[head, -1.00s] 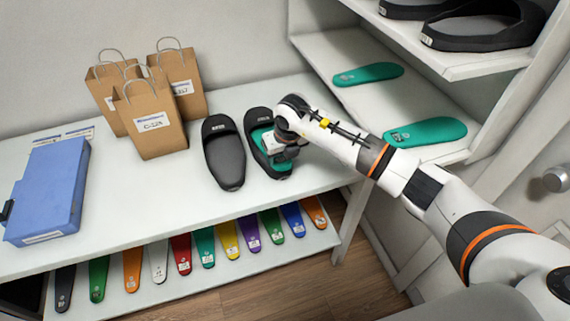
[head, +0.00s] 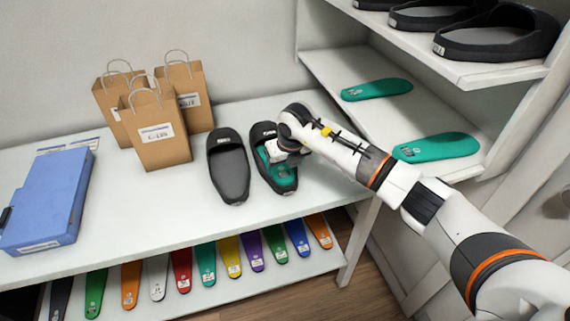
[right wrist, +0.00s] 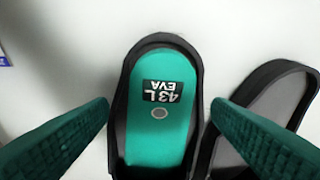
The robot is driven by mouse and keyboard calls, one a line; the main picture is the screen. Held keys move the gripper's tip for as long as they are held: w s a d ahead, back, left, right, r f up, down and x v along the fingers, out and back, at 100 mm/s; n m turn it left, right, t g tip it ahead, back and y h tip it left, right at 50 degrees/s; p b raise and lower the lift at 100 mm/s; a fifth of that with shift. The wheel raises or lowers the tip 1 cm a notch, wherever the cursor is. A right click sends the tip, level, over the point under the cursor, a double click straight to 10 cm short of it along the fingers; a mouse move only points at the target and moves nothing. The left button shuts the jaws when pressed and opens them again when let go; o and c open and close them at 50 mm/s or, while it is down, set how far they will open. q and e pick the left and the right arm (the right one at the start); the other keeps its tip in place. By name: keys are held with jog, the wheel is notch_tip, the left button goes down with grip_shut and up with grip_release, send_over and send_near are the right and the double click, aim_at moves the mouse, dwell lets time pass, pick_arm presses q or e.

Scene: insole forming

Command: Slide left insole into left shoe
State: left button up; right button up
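The black shoe (head: 262,131) on the right of the pair stands on the white table. The teal insole (head: 281,178) lies inside it, with its heel end showing. In the right wrist view the insole (right wrist: 160,65) bears a label reading "43 L EVA" and sits within the shoe's dark rim (right wrist: 164,38). My right gripper (head: 287,150) is over this shoe. In the right wrist view its two teal-padded fingers (right wrist: 160,104) are wide apart, one on each side of the insole, with nothing between them. The insole's toe end is hidden. My left gripper is out of view.
The other black shoe (head: 229,170) stands close on the left. Paper bags (head: 160,145) and a blue box (head: 50,200) are farther left. Shelves at right hold two teal insoles (head: 437,147) and dark shoes (head: 497,30). Several coloured insoles lie on the lower shelf.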

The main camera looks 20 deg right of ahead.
jog(key=shift+o, duration=0.3)
jog(key=b+v, duration=0.1)
jog(key=v, duration=1.1)
